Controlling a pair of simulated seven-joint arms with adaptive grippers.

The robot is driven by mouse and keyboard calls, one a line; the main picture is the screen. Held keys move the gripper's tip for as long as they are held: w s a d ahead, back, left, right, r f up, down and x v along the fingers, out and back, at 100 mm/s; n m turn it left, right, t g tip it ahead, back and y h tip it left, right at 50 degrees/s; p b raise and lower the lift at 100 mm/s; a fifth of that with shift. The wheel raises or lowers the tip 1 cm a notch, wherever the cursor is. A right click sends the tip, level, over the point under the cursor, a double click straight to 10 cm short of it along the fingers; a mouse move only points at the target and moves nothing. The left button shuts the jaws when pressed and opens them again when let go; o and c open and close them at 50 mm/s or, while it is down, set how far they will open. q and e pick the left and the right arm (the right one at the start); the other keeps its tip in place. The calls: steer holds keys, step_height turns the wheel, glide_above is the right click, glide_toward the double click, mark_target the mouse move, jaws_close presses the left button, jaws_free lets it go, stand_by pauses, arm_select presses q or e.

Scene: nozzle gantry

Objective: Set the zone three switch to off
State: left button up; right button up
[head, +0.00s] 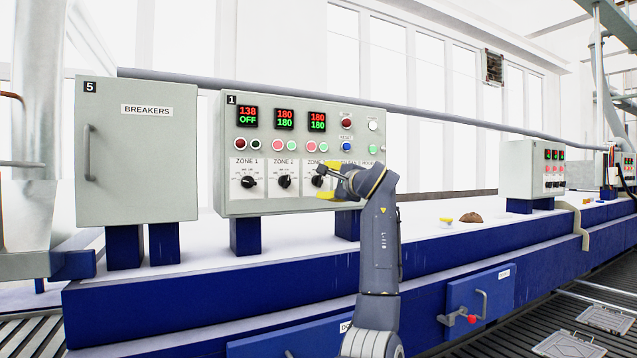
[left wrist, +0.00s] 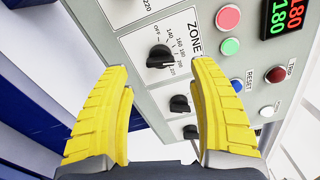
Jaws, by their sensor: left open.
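The zone three switch (head: 317,182) is a black rotary knob on the grey control box (head: 300,210), right of the zone one and zone two knobs. In the left wrist view the knob (left wrist: 158,57) sits on a white plate marked OFF and 140 to 220. Its narrow end appears turned toward the high numbers, away from OFF. The display above it (head: 317,121) reads 180 over 180. My left gripper (head: 321,179) is open, its yellow fingers on either side of the knob. Contact cannot be told. A finger hides part of the zone label. My right gripper is out of view.
Zone one (head: 248,182) and zone two (head: 284,182) knobs stand close to the left. A blue reset button (head: 346,147) and other round buttons sit above right. The breakers cabinet (head: 150,170) stands further left.

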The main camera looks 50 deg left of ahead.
mark_target(320, 181)
arm_select(q)
steer(key=shift+x, duration=3.25)
steer(key=shift+c, duration=0.4)
jaws_close()
